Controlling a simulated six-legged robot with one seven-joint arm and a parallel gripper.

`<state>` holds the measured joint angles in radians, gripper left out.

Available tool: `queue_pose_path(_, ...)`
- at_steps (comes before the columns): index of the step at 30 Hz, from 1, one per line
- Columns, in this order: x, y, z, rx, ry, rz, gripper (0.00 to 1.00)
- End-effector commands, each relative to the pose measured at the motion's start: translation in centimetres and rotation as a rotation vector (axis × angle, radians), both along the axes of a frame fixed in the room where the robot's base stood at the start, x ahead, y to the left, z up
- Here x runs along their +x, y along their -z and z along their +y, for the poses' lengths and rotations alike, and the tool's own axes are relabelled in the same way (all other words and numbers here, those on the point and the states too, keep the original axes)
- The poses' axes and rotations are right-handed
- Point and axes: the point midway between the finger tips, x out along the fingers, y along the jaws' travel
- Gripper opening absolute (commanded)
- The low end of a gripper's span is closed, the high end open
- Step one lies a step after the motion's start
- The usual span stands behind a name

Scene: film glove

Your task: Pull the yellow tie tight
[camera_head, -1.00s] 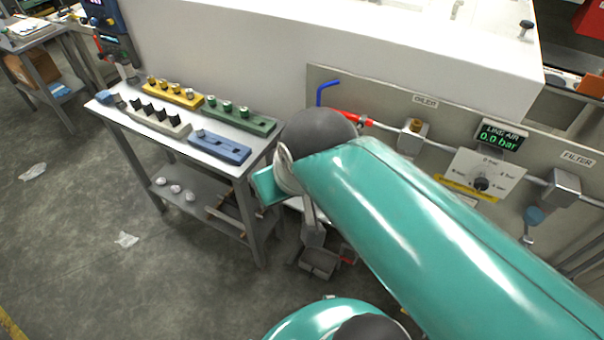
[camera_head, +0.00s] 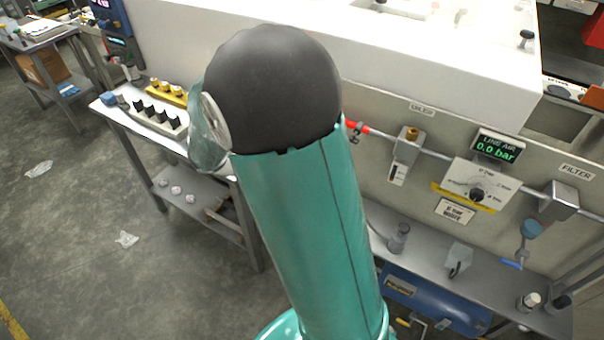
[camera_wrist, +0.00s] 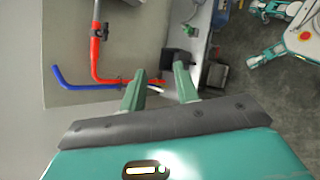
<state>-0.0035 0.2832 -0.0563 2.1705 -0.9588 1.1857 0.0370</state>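I cannot make out a yellow tie in either current view. My gripper shows in the wrist view (camera_wrist: 161,78), its two green fingers apart with nothing visibly held between them. A red pipe piece (camera_wrist: 97,55) and a bent blue hose (camera_wrist: 85,86) are beyond and left of the fingers, against a grey panel. The red part's end passes behind the fingers. In the head view my raised green arm hides the gripper and the blue hose. Only a red fitting (camera_head: 356,126) shows beside the arm.
The wall panel carries a 0.0 bar display (camera_head: 497,146) and a dial plate (camera_head: 482,184). A lower shelf (camera_head: 425,250) holds small parts above a blue tank (camera_head: 435,300). A side table with a yellow block (camera_head: 168,93) is left, partly hidden. Open floor is left.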

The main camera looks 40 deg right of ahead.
Motion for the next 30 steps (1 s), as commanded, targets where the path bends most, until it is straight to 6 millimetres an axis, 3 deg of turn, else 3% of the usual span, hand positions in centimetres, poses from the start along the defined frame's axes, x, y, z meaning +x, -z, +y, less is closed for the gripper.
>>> queue_pose_path(6, 3.2, 5.7, -3.7, -0.200, -0.144, 0.231, 0.31)
queue_pose_path(13, 6.3, 12.5, -6.2, -0.393, -0.341, 0.444, 0.31)
queue_pose_path(24, 8.8, 26.0, -7.1, -0.627, -0.716, 0.698, 0.31)
queue_pose_path(30, 8.9, 29.3, -6.9, -0.673, -0.813, 0.740, 0.31)
